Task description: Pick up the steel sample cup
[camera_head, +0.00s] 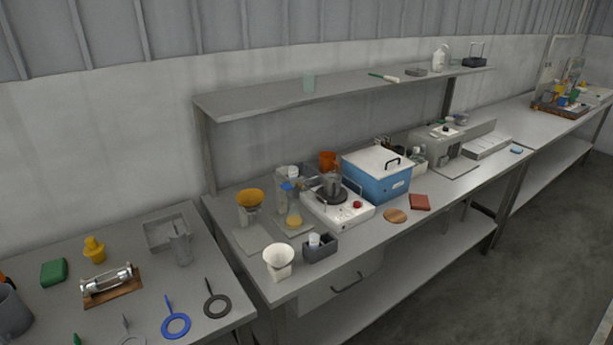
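A tall grey metal-looking cup (181,248) stands upright at the right of the left table, beside a shallow grey tray (160,232). A grey pot (333,184) sits on the dark plate of a white stirrer (340,212) on the middle bench. A wider dark grey vessel (12,312) is cut off by the left picture edge. I cannot tell for sure which of these is the steel sample cup. Neither of my grippers is in view.
A glass cylinder on a wooden stand (110,284), a blue ring tool (176,322) and a black ring tool (216,300) lie on the left table. A blue box (377,176) stands on the middle bench, below a raised shelf (260,100). A gap separates the two tables.

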